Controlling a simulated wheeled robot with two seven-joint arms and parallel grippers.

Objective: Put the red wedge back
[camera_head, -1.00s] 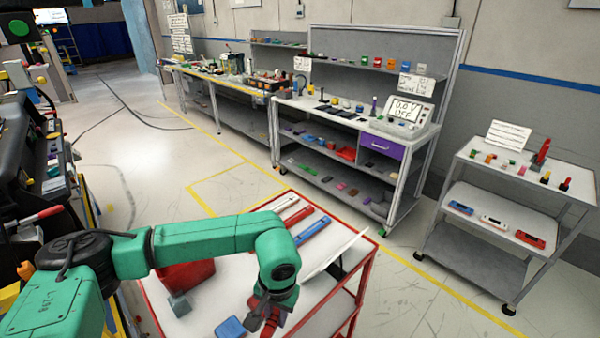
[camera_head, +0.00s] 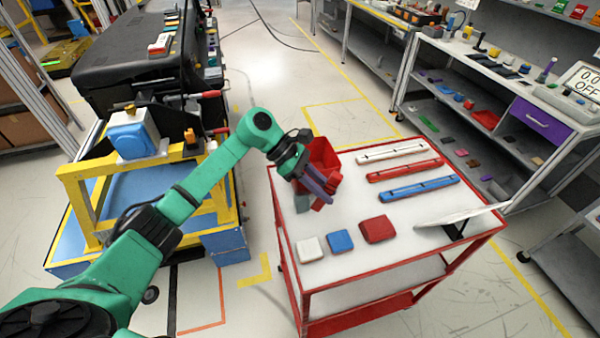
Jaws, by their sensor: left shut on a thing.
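My left gripper (camera_head: 317,188) is shut on a small red piece (camera_head: 321,204), which appears to be the red wedge. Its fingers largely hide the piece, so its full shape cannot be told. The gripper is above the left part of a white-topped red cart, in front of an open red bin (camera_head: 325,154). A grey block (camera_head: 302,202) shows partly behind the fingers. A white block (camera_head: 310,249), a blue block (camera_head: 340,240) and a red block (camera_head: 377,229) sit in a row near the cart's front edge. My right gripper is not in view.
White (camera_head: 392,152), red (camera_head: 404,170) and blue (camera_head: 418,189) bars lie on the cart. A tilted white panel (camera_head: 462,215) stands at its right. A yellow frame (camera_head: 75,195) stands left of the cart. A workbench with a purple drawer (camera_head: 541,119) is at the right.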

